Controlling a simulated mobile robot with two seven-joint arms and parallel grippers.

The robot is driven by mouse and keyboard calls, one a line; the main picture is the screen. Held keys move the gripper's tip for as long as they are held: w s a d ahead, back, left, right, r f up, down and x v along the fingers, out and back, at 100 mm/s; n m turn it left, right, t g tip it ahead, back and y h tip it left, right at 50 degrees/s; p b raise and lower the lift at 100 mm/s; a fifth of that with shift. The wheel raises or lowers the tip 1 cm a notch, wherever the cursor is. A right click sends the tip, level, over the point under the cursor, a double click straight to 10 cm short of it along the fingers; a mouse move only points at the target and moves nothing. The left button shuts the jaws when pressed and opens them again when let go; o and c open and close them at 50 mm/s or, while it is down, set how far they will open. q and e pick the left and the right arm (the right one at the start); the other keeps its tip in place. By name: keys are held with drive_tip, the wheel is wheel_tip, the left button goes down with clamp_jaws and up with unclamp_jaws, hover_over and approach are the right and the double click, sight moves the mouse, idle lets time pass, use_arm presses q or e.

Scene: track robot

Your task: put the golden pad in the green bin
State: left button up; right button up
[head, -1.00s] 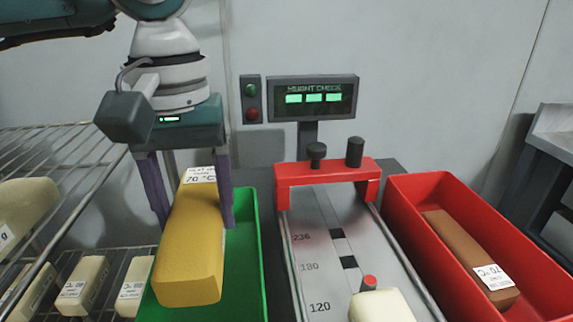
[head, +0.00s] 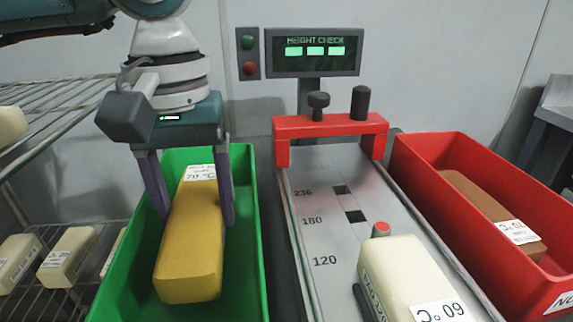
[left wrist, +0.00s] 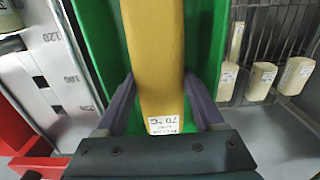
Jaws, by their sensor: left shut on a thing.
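The golden pad (head: 190,252) is a long yellow block with a white label at its far end. My left gripper (head: 190,208) points down and is shut on the pad, one finger on each side near the labelled end. The pad also shows in the left wrist view (left wrist: 156,60), between the fingers (left wrist: 165,92). The green bin (head: 246,225) is beneath and around the pad in the head view. The pad lies within the bin's outline, but I cannot tell whether it touches the bin's floor. My right gripper is not in view.
Right of the bin stands a height-check track (head: 325,215) with a red gate (head: 330,126) and a cream block (head: 412,275). A red bin (head: 440,215) holds a brown block (head: 490,210). A wire rack (head: 50,215) with cream blocks is at left.

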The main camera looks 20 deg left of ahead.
use_arm(q)
drive_tip(key=o, duration=1.4)
drive_tip(key=shift+r, duration=0.1)
wheel_tip(320, 180, up, 10)
drive_tip(key=shift+f+p, duration=0.15)
drive_tip(key=shift+p, duration=0.2)
